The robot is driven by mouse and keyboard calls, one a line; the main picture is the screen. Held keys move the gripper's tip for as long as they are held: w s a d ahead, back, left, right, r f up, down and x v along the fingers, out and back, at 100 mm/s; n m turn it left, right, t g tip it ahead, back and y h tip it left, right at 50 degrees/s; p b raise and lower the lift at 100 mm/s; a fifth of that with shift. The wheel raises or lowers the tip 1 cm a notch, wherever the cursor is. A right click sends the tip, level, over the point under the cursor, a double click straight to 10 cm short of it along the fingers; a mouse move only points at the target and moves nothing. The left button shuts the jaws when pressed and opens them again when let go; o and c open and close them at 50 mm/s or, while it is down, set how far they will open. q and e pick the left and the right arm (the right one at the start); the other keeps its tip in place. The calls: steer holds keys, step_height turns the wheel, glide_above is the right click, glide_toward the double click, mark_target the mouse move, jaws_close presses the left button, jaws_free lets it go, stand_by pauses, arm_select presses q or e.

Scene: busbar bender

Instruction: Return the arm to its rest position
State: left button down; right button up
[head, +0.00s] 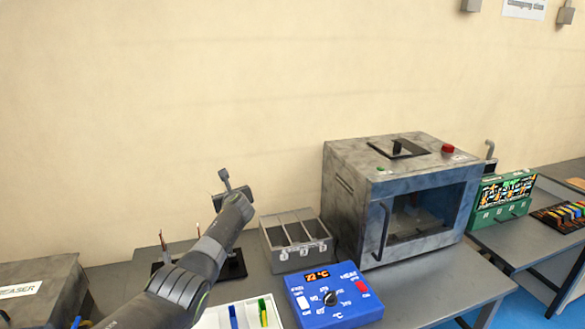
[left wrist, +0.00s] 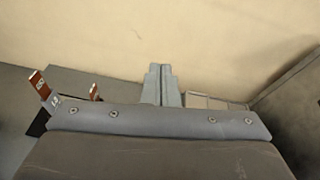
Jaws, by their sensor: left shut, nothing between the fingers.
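My left arm reaches up from the bottom of the head view, and my left gripper (head: 224,176) is raised in front of the wall above the grey table (head: 262,289). In the left wrist view the two fingers of my left gripper (left wrist: 161,72) are together, with nothing between them. My right gripper shows in neither view.
A grey divided bin (head: 296,240), a blue temperature controller (head: 335,296) reading 22 °C and a large grey oven (head: 350,205) stand right of my arm. A white tray (head: 272,313) holds blue, green and yellow pieces. Copper-coloured strips (left wrist: 38,84) stand at left.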

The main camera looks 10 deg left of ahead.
arm_select(q)
steer(key=s+d+f+n+g+h, duration=0.1)
steer(key=s+f+n+g, duration=0.1)
steer(key=s+f+n, duration=0.85)
steer(key=s+d+f+n+g+h, duration=0.1)
steer(key=s+d+f+n+g, duration=0.3)
steer(key=s+f, duration=1)
steer(key=s+d+r+n+g+h, duration=0.2)
steer(key=s+n, duration=0.5)
steer(key=s, duration=1.1)
steer(key=s+d+r+n+h, duration=0.3)
steer(key=s+n, duration=0.4)
steer(key=s, duration=1.1)
step_height(320, 180, down, 34)
steer(key=a+r+g+b, duration=0.1)
steer(key=g+b, duration=0.1)
steer(key=b, duration=0.6)
steer(key=s+f+b, duration=0.3)
steer(key=s+f, duration=0.4)
steer(key=f, duration=0.3)
steer(key=s+d+f+g+b, duration=0.1)
steer(key=s+f+b, duration=0.2)
steer(key=s+f, duration=0.5)
step_height(320, 180, down, 3)
steer(key=shift+f+b, duration=0.1)
steer(key=shift+b, duration=0.2)
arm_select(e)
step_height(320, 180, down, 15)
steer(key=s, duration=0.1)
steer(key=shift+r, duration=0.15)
